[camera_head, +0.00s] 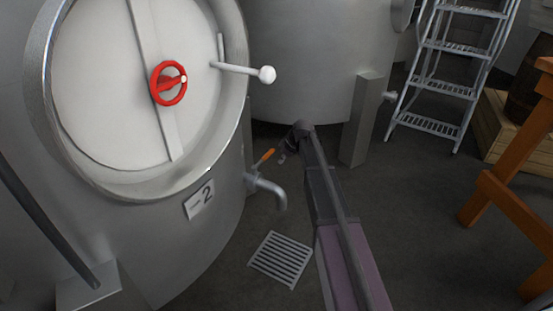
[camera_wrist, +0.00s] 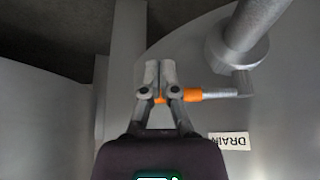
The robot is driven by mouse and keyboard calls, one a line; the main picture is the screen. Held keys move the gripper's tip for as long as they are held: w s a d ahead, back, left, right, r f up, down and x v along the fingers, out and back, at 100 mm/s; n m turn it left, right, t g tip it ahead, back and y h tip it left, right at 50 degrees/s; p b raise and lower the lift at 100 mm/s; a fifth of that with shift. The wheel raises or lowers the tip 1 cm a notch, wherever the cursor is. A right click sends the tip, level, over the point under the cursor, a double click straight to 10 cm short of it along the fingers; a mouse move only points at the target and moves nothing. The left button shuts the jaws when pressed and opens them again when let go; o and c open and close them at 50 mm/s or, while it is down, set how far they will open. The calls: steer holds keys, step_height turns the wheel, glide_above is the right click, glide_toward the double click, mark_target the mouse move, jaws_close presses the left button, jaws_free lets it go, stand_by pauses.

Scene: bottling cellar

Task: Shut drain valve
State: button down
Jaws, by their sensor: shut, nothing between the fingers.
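The drain valve has a lever with an orange grip (camera_head: 264,157) above a grey, downturned spout (camera_head: 270,188) low on the tank's side. In the wrist view the lever's orange grip (camera_wrist: 193,95) points left from a metal stem and pipe (camera_wrist: 235,52). My gripper (camera_head: 287,157) is just right of the lever's end in the head view. In the wrist view my gripper (camera_wrist: 162,70) is shut and empty, its fingers crossing in front of the orange grip's end. Part of the grip is hidden there; I cannot tell if they touch.
A DRAIN label (camera_wrist: 228,141) shows upside down on the tank. The tank (camera_head: 195,235) has a red handwheel (camera_head: 168,83), a white-knobbed lever (camera_head: 266,75) and a "2" plate (camera_head: 199,199). A floor grate (camera_head: 281,259) lies below the spout. A grey post (camera_head: 360,120) stands to the right.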

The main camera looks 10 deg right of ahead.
steer(key=p+v, duration=0.8)
steer(key=v, duration=0.2)
steer(key=shift+w, duration=0.2)
steer(key=shift+s, duration=0.1)
stand_by(0.5)
steer(key=s+f+m+g+h+p, duration=0.1)
steer(key=s+m+g+h, duration=0.6)
steer(key=s, duration=2.4)
step_height(320, 180, up, 32)
steer(key=m+t+y+p, duration=0.2)
steer(key=t+y+p, duration=0.1)
steer(key=p, duration=2.9)
steer(key=shift+w+a+m, duration=0.3)
steer(key=shift+a, duration=0.1)
steer(key=shift+f, duration=0.15)
